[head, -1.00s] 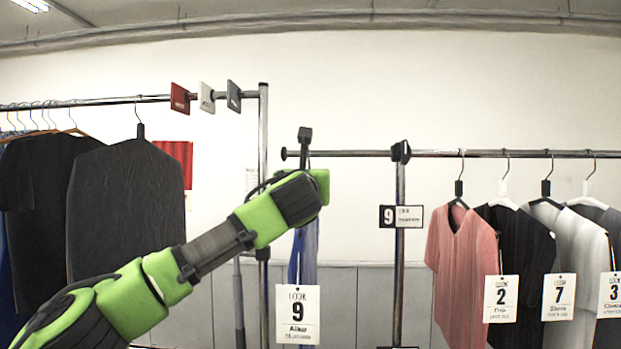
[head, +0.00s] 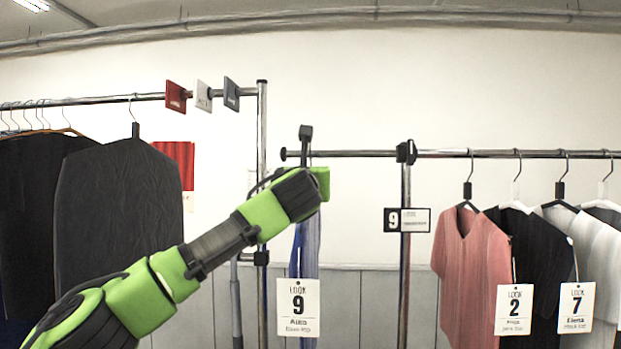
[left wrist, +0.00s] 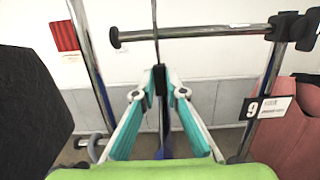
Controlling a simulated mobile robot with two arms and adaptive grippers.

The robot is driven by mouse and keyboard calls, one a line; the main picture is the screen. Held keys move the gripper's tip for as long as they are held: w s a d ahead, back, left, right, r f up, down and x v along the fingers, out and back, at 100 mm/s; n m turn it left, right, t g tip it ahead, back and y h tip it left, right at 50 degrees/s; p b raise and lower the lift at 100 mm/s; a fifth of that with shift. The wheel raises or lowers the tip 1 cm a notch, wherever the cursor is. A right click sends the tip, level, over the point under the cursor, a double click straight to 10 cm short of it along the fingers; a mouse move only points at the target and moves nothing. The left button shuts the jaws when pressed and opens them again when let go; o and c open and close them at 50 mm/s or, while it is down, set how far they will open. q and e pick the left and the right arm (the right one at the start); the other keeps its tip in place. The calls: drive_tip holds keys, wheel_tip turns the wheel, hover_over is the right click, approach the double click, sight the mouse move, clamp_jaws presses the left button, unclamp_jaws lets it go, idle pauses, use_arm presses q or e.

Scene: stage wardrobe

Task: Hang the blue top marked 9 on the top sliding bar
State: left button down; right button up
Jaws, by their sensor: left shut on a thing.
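In the head view the blue top (head: 308,245) hangs below my left wrist, mostly hidden, with its white tag marked 9 (head: 298,307) facing me. In the left wrist view my left gripper (left wrist: 160,84) is shut on the black neck of its hanger (left wrist: 160,78). The hanger's thin wire (left wrist: 155,22) rises past the sliding bar (left wrist: 190,33), just right of its capped left end. I cannot tell whether hook and bar touch. The bar also shows in the head view (head: 350,153), behind my wrist. My right gripper is out of view.
A post with a 9 sign (head: 407,220) stands right of the gap. Beyond it hang a pink top (head: 470,265), a black top (head: 535,265) and pale tops. A left rack with dark garments (head: 118,215) stands close to my arm. The bar between its end and the post is clear.

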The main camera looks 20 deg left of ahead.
use_arm(q)
drive_tip(key=shift+w+r, duration=0.1)
drive_tip(key=shift+w, duration=0.45)
drive_tip(key=shift+s+r, duration=0.2)
drive_tip(key=shift+s, duration=0.05)
drive_tip(key=shift+f+x, duration=0.2)
drive_tip(key=shift+x, duration=1.6)
drive_tip(key=shift+f+x, duration=0.25)
drive_tip(key=shift+x, duration=1.6)
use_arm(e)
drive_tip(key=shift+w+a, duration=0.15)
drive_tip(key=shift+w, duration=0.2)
use_arm(q)
drive_tip(key=shift+w, duration=0.15)
drive_tip(key=shift+f, duration=0.15)
drive_tip(key=shift+f+b, duration=1.3)
drive_tip(key=shift+f, duration=0.7)
drive_tip(key=c, duration=2)
unclamp_jaws()
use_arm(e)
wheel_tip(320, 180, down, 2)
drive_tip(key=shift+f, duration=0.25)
